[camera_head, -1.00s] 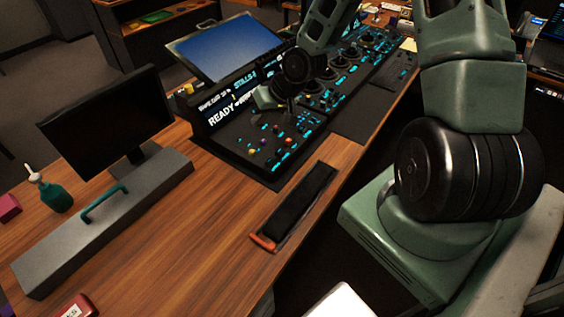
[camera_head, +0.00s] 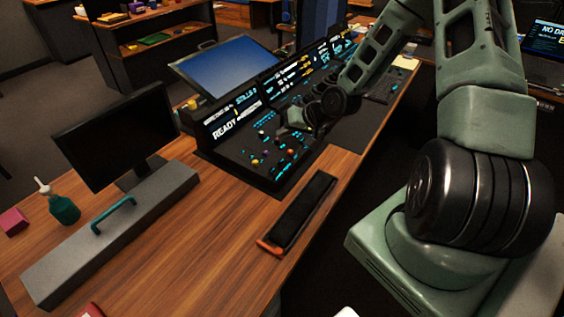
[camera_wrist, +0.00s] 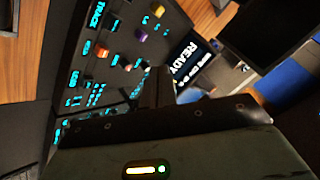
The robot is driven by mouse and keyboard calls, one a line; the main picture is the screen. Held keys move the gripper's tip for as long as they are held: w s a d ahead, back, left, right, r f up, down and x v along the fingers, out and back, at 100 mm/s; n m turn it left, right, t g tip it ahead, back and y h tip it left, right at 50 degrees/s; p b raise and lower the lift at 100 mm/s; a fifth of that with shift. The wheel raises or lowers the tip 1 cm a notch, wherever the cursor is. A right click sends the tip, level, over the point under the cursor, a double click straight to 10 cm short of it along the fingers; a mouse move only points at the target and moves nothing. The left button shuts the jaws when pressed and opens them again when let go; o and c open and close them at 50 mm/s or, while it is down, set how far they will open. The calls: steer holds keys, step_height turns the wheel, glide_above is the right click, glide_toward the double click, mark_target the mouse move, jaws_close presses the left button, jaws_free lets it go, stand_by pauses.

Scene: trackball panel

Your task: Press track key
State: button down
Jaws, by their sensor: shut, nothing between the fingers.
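The control panel (camera_head: 235,152) stands on the wooden desk, with glowing cyan labels and small coloured knobs. In the wrist view the panel (camera_wrist: 125,45) shows a cyan TRACK label (camera_wrist: 97,14) near the top left. I cannot make out clearly which key belongs to it. My gripper (camera_head: 292,120) is over the right part of this panel, just right of its READY screen (camera_head: 232,130). In the wrist view my gripper (camera_wrist: 157,82) is shut and empty, pointing at the panel, with the TRACK label up and left of its tips. Whether it touches the panel cannot be told.
A dark monitor (camera_head: 118,140) and a grey box with a teal handle (camera_head: 110,235) stand left of the panel. A black pad with an orange end (camera_head: 300,212) lies in front. A tilted blue screen (camera_head: 228,72) is behind. Bare desk lies between box and pad.

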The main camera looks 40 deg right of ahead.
steer(key=b, duration=0.6)
glide_above(282, 162)
steer(key=f, duration=0.6)
steer(key=shift+s+d+f, duration=0.3)
steer(key=shift+d+f, duration=0.05)
steer(key=shift+f+b, duration=0.3)
steer(key=shift+f, duration=0.5)
steer(key=shift+f, duration=0.15)
steer(key=shift+f, duration=0.25)
steer(key=shift+f+b, duration=0.45)
steer(key=shift+f, duration=0.05)
stand_by(1.0)
steer(key=shift+r, duration=0.1)
steer(key=shift+r+p, duration=0.85)
steer(key=shift+p, duration=0.1)
steer(key=shift+r, duration=0.1)
